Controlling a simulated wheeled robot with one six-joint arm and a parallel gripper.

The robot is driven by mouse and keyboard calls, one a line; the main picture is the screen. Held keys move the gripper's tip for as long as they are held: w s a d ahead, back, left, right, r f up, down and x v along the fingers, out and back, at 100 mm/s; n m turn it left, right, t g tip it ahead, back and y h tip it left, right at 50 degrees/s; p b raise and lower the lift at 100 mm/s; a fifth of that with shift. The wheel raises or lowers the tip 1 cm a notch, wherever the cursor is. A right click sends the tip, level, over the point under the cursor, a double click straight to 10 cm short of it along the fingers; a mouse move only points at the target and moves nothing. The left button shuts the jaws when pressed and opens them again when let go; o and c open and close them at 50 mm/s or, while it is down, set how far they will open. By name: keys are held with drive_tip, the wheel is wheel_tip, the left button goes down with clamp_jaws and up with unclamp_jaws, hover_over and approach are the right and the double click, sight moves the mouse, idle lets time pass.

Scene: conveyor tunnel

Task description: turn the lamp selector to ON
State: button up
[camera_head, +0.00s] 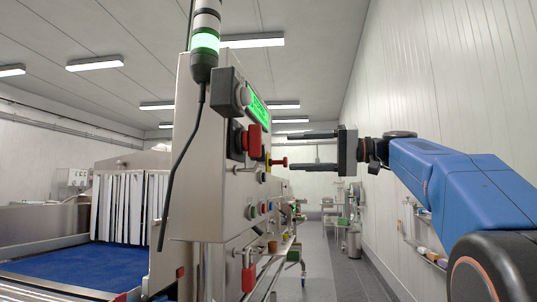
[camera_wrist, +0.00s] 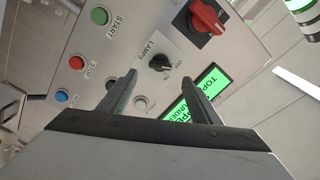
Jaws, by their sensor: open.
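The lamp selector (camera_wrist: 160,62) is a small black knob on a pale plate marked LAMPS in the wrist view. Small position marks stand beside it, but I cannot read its setting surely. My gripper (camera_wrist: 160,77) is open and empty, its two fingers reaching toward the panel on either side of the knob in the picture. I see no contact with the knob. In the head view my gripper (camera_head: 283,150) points left at the control box (camera_head: 210,150), with its fingers apart. I cannot make out the selector there.
A red handle (camera_head: 253,138) juts from the box. Right of it is an open aisle (camera_head: 335,262) beside the white wall (camera_head: 440,80).

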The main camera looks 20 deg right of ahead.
drive_tip(key=x, duration=0.8)
drive_tip(key=shift+w+a, duration=0.15)
drive_tip(key=shift+a, duration=0.25)
drive_tip(key=c, duration=1)
